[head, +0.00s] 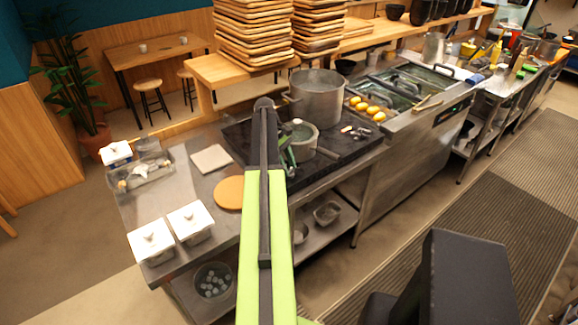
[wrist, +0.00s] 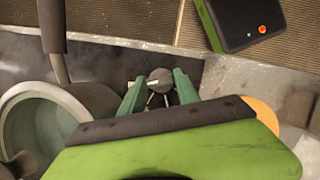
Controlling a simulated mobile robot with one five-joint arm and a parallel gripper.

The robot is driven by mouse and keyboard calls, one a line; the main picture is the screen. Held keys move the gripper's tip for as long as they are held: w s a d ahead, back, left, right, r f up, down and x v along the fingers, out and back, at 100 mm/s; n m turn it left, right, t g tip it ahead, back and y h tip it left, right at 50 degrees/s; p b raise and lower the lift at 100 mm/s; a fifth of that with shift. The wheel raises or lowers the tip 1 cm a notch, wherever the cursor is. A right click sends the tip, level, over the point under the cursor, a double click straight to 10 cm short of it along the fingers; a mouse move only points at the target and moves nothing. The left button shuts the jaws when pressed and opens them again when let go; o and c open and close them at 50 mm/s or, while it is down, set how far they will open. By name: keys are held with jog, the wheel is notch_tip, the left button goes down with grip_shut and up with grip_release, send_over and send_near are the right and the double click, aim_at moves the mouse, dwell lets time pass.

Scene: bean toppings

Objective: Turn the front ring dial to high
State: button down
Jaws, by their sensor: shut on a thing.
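A dark round dial (wrist: 160,75) with a pale pointer mark shows in the wrist view, at the front edge of the dark cooktop. The mark points roughly left in that view. My gripper (wrist: 157,88) has its two green fingers on either side of the dial and is shut on it. In the head view, my gripper (head: 287,157) is partly hidden behind my arm, beside the small pot, and the dial is hidden. The burner ring under the dial's control cannot be made out.
A small pot (head: 304,137) stands beside my gripper, its handle toward the front; it also shows in the wrist view (wrist: 88,98). A large pot (head: 318,97) stands behind it on the black cooktop (head: 345,152). An orange round board (head: 229,192) lies left of my arm.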

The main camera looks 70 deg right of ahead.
dwell(0.4)
jog(key=c, duration=0.9)
grip_release()
jog(key=p+v, duration=1.6)
jog(key=v, duration=0.1)
jog(key=shift+d+r, duration=0.1)
jog(key=shift+r, duration=0.15)
